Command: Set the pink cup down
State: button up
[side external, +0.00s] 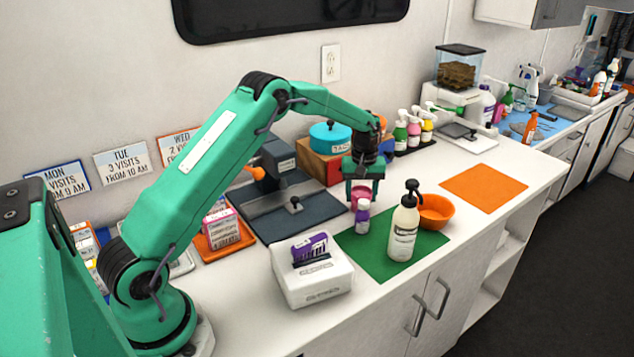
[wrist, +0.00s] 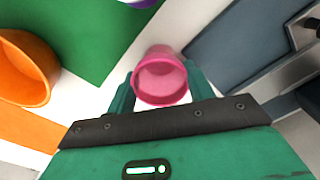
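The pink cup (side external: 361,193) is between the fingers of my gripper (side external: 362,190), beside the back edge of the green mat. In the wrist view the cup (wrist: 160,77) sits upright between the fingertips (wrist: 158,92), which appear to touch it on both sides. White counter shows around it there.
An orange mat (side external: 482,188) lies bare to the right. A dark grey mat (side external: 318,206) lies left, a wooden box (side external: 322,163) behind.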

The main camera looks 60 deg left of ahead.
jog(key=o, duration=0.3)
jog(key=shift+o, duration=0.2)
jog(key=shift+r, duration=0.15)
notch_tip(320, 180, up, 12)
dwell(0.5)
dwell(0.5)
